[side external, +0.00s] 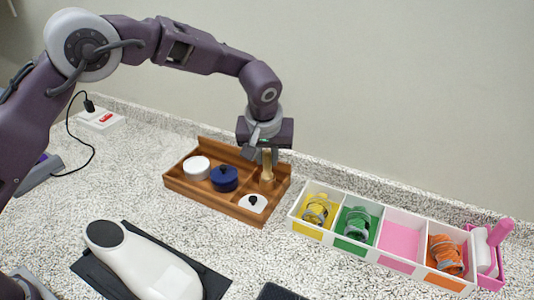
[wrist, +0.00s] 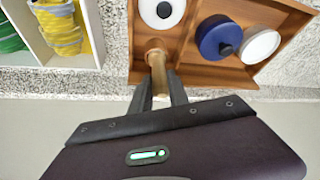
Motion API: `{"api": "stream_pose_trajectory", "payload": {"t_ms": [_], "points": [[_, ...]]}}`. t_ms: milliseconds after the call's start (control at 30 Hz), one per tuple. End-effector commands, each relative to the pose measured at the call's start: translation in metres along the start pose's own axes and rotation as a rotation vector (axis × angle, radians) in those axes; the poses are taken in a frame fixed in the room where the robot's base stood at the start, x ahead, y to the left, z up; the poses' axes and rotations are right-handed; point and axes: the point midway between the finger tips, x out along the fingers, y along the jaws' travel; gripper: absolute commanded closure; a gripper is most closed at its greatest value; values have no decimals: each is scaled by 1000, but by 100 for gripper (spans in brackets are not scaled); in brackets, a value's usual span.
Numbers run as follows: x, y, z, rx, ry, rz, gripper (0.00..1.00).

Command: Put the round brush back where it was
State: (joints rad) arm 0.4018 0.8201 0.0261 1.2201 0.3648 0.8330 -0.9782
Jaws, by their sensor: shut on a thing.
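The round brush, seen as a pale wooden handle (side external: 267,170), stands roughly upright at the back right compartment of a brown wooden tray (side external: 213,203). My gripper (side external: 265,153) is above that compartment and shut on the handle's upper part. In the wrist view the handle (wrist: 157,70) sits between the two fingers (wrist: 159,92), with its rounded far end toward the tray (wrist: 190,72). I cannot tell whether the brush touches the tray floor; its lower end is partly hidden by the tray.
The tray also holds a white round item (side external: 196,167), a navy one (side external: 224,179) and a white one with a black knob (side external: 252,204). A white divided box (side external: 340,243) with coloured rolled items stands close on the right. A white-and-black device (side external: 140,258) lies in front.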

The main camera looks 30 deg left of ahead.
Motion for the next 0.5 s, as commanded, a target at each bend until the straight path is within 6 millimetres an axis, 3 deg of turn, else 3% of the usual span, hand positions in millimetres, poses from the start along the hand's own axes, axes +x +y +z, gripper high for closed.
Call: {"api": "stream_pose_trajectory", "payload": {"t_ms": [67, 100, 167, 500], "points": [[0, 0, 0, 0, 0, 0, 100], [0, 0, 0, 0, 0, 0, 71], [0, 0, 0, 0, 0, 0, 59], [-2, 0, -1, 0, 1, 2, 57]]}}
